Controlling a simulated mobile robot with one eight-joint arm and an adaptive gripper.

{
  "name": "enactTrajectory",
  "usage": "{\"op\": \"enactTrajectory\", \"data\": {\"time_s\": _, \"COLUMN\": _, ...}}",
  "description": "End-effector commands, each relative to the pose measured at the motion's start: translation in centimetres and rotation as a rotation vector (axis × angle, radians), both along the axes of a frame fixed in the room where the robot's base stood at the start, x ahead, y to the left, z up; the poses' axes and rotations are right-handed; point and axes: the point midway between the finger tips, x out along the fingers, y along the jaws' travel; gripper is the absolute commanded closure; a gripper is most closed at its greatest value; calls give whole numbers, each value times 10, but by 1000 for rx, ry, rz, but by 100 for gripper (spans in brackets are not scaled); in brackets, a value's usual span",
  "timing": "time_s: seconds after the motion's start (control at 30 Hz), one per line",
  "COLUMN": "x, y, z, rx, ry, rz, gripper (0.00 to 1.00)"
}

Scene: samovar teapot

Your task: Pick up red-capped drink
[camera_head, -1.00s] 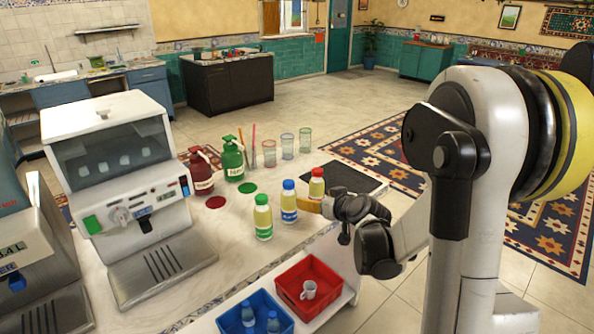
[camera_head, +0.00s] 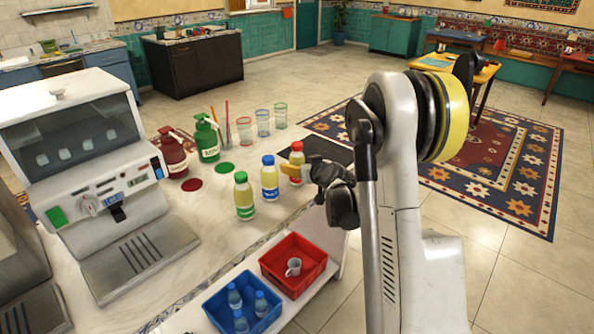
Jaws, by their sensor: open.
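The red-capped drink (camera_head: 297,155) is a small bottle standing upright on the marble counter, at the right end of a row of three bottles. The blue-capped bottle (camera_head: 269,181) and the green-capped bottle (camera_head: 243,197) stand to its left and nearer. My gripper (camera_head: 291,170) reaches in from the right, with a yellow-orange fingertip at the red-capped bottle's lower part. The gripper is open. The finger covers part of the bottle, and I cannot tell whether it touches it. The far finger is not clearly visible.
A black mat (camera_head: 328,152) lies behind the gripper. Red (camera_head: 173,157) and green (camera_head: 207,141) pump bottles and glasses stand farther back. A red bin (camera_head: 312,259) with a mug and a blue bin (camera_head: 214,309) with bottles sit below in front. A dispenser machine (camera_head: 75,140) stands left.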

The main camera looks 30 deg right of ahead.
Motion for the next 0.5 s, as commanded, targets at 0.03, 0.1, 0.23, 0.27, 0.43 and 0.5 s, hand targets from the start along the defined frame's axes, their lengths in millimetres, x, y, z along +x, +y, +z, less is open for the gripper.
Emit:
{"op": "enactTrajectory", "data": {"time_s": 0.03, "x": 8, "y": 0, "z": -6, "rx": -1, "ry": 0, "rz": 1, "gripper": 27}}
{"op": "enactTrajectory", "data": {"time_s": 0.1, "x": 14, "y": 0, "z": -8, "rx": 1, "ry": 0, "rz": 0, "gripper": 27}}
{"op": "enactTrajectory", "data": {"time_s": 0.23, "x": 16, "y": -1, "z": -6, "rx": 1, "ry": -1, "rz": 0, "gripper": 27}}
{"op": "enactTrajectory", "data": {"time_s": 0.27, "x": 15, "y": -1, "z": -6, "rx": 1, "ry": -1, "rz": 0, "gripper": 27}}
{"op": "enactTrajectory", "data": {"time_s": 0.43, "x": 15, "y": -1, "z": -6, "rx": 0, "ry": -1, "rz": -1, "gripper": 63}}
{"op": "enactTrajectory", "data": {"time_s": 0.5, "x": 15, "y": -1, "z": -6, "rx": 0, "ry": -1, "rz": -1, "gripper": 84}}
